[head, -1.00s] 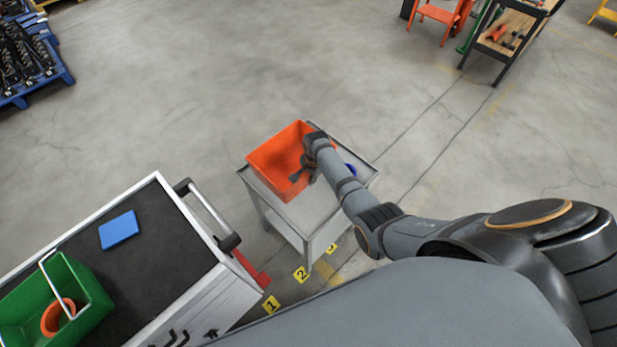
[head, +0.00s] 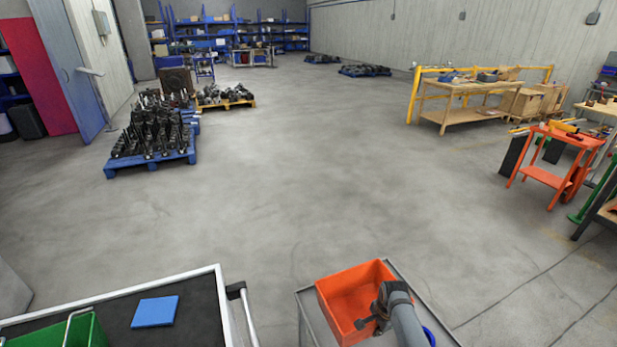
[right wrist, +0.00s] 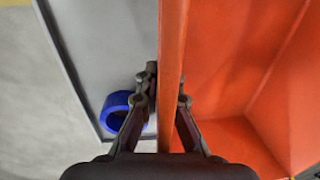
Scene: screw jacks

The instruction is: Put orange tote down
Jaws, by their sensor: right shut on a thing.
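The orange tote (head: 350,285) is at the bottom of the head view, on or just over the grey cart top (head: 308,311); I cannot tell whether it touches. My right gripper (head: 378,318) is at the tote's near right wall. In the right wrist view my right gripper (right wrist: 168,95) has one finger on each side of the orange tote wall (right wrist: 171,60) and is shut on it. The tote looks empty where its inside shows. Its near side is partly hidden by my right arm. My left gripper is not in view.
A blue ring (right wrist: 117,110) lies on the cart beside the tote. To the left, a dark-topped workbench (head: 200,300) carries a blue block (head: 155,311) and a green bin (head: 75,333). The floor beyond is open, with a loaded blue pallet (head: 152,160) farther off.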

